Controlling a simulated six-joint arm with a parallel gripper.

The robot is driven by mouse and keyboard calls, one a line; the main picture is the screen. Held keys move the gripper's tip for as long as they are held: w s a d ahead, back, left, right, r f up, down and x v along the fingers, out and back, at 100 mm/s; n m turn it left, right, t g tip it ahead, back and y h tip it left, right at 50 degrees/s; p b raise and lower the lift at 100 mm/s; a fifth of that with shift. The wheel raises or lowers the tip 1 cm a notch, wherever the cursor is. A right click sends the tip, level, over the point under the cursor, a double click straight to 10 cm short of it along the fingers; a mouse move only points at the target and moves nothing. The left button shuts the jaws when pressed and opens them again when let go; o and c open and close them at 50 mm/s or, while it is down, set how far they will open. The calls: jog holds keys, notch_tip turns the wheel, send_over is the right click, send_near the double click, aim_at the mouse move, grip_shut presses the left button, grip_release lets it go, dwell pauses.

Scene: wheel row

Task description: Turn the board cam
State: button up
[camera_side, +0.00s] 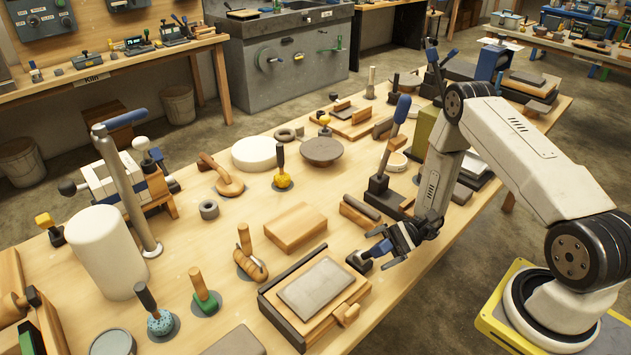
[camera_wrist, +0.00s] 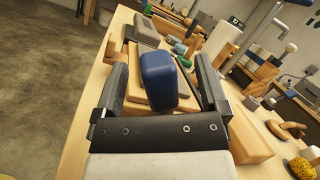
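A small dark block (camera_side: 359,262) with a blue handle (camera_side: 380,248) sits at the right corner of a framed wooden board (camera_side: 352,294) that carries a grey slab (camera_side: 315,288); this looks like the board cam. My gripper (camera_side: 384,250) is at the blue handle, low over the table's near side. In the wrist view the blue handle (camera_wrist: 158,80) stands between the two fingers of my gripper (camera_wrist: 160,72), with gaps on both sides. The gripper is open. The handle hides part of the board behind it.
A tall blue-handled lever (camera_side: 393,140) stands on a dark base close behind my gripper. A wooden block (camera_side: 296,226) lies left of it. Several knobbed tools and a white cylinder (camera_side: 106,252) stand further left. The table edge runs close on the right.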

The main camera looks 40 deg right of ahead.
jog(key=shift+d+f, duration=0.15)
jog(key=shift+d, duration=0.55)
notch_tip(320, 180, up, 7)
jog(key=d, duration=0.1)
jog(key=shift+d+f, duration=0.2)
jog(key=shift+d, duration=0.05)
jog(key=shift+s, duration=0.1)
